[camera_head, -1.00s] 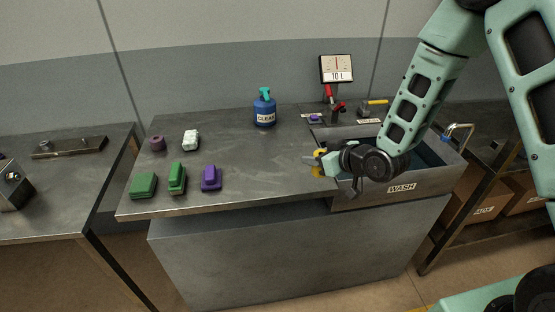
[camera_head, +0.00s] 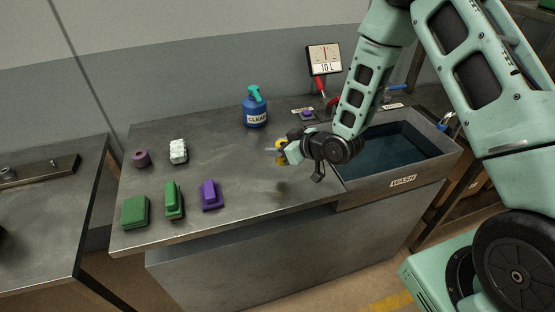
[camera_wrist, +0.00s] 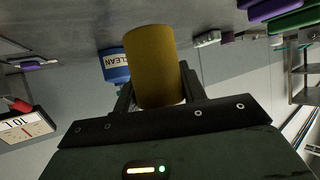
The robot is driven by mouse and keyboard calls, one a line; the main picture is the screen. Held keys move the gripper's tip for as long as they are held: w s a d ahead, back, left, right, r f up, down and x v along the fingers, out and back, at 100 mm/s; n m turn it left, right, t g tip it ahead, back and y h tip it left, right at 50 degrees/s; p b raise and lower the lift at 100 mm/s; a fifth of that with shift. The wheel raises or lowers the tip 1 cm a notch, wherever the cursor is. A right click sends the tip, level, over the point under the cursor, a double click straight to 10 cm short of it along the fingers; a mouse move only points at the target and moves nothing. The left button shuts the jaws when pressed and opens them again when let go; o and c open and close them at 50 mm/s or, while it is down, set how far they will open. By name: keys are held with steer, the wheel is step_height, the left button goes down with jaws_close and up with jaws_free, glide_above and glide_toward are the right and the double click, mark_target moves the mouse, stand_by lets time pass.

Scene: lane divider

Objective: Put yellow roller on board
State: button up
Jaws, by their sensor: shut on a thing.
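The yellow roller (camera_wrist: 155,65) is held between the fingers of my gripper (camera_wrist: 157,95), filling the middle of the wrist view. In the head view my gripper (camera_head: 285,153) is shut on the yellow roller (camera_head: 278,144), which shows only partly, above the metal bench right of its middle. A dark flat board (camera_head: 50,172) lies on the separate left table, cut off by the picture's left edge. A small grey round piece (camera_head: 8,173) and a short peg-like part (camera_head: 54,161) stand on it.
The bench (camera_head: 235,165) holds a mauve roller (camera_head: 141,158), a white block (camera_head: 178,151), green blocks (camera_head: 135,212), a purple block (camera_head: 210,195) and a blue CLEAN bottle (camera_head: 256,112). The WASH basin (camera_head: 403,181) is at right. A gap separates the two tables.

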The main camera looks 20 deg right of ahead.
mark_target(279, 161)
steer(key=shift+f+p, duration=0.6)
steer(key=shift+f, duration=2.1)
steer(key=shift+f, duration=0.15)
steer(key=o, duration=1.1)
steer(key=shift+o, duration=0.2)
